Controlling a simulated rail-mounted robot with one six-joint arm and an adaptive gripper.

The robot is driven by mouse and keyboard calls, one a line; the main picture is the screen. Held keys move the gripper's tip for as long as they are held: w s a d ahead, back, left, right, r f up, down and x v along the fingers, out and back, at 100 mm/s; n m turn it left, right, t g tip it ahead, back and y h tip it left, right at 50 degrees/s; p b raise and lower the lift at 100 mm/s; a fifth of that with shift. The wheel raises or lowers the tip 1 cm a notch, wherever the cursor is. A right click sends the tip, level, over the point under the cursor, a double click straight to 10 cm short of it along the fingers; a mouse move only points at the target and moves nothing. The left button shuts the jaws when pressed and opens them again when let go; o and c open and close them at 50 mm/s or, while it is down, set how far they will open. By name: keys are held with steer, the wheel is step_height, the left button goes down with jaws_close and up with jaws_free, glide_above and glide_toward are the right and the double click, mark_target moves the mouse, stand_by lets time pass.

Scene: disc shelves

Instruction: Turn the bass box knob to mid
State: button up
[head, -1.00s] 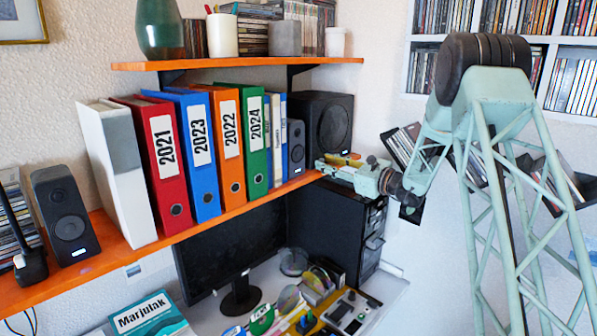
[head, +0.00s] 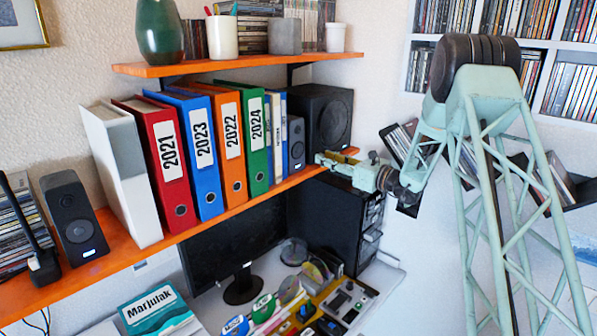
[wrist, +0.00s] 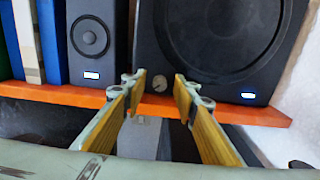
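The bass box (head: 325,119) is a large black speaker at the right end of the orange shelf in the head view. In the wrist view the bass box (wrist: 215,40) fills the upper right. The knob shows between the fingertips, with no contact visible. In the head view my gripper (head: 330,158) is at the shelf edge in front of the bass box; the knob is not discernible there.
A small speaker (wrist: 90,38) stands left of the bass box, beside several binders (head: 232,140). The orange shelf (wrist: 65,95) runs just below the knob. A black cabinet (head: 335,215) stands beneath the gripper. A white-blue light (wrist: 247,96) glows on the bass box.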

steer(key=shift+r+m+p, duration=0.1)
steer(key=shift+m+p, duration=0.8)
steer(key=shift+p, duration=0.95)
